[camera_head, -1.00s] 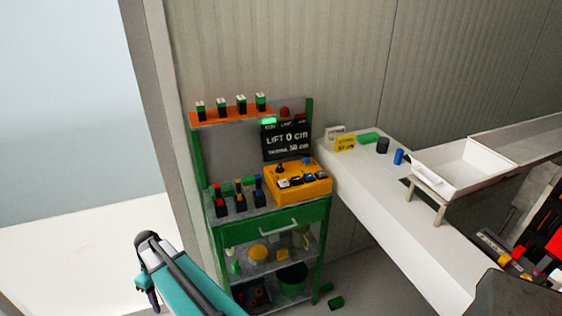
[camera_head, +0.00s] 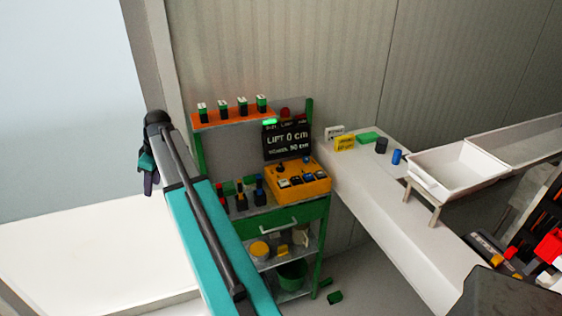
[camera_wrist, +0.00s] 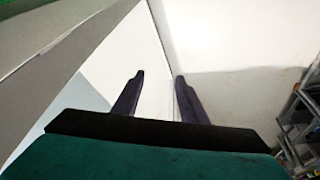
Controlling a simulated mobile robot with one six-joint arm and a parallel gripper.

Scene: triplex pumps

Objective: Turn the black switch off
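A yellow control box (camera_head: 314,187) sits on the top of a green workbench (camera_head: 285,214). It carries several small dark, white and blue controls; which of them is the black switch is too small to tell. My gripper (camera_head: 150,182) is at the left in the head view, well left of the box and apart from everything. In the wrist view my gripper (camera_wrist: 158,76) has its two dark fingers apart with nothing between them. The box is not seen in the wrist view.
A dark display (camera_head: 287,140) reading "LIFT 0 cm" stands behind the box. Red, black and blue tools stand left of it. An orange shelf (camera_head: 232,117) is above. A long white table (camera_head: 400,210) runs to the right, with a white tray (camera_head: 460,172).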

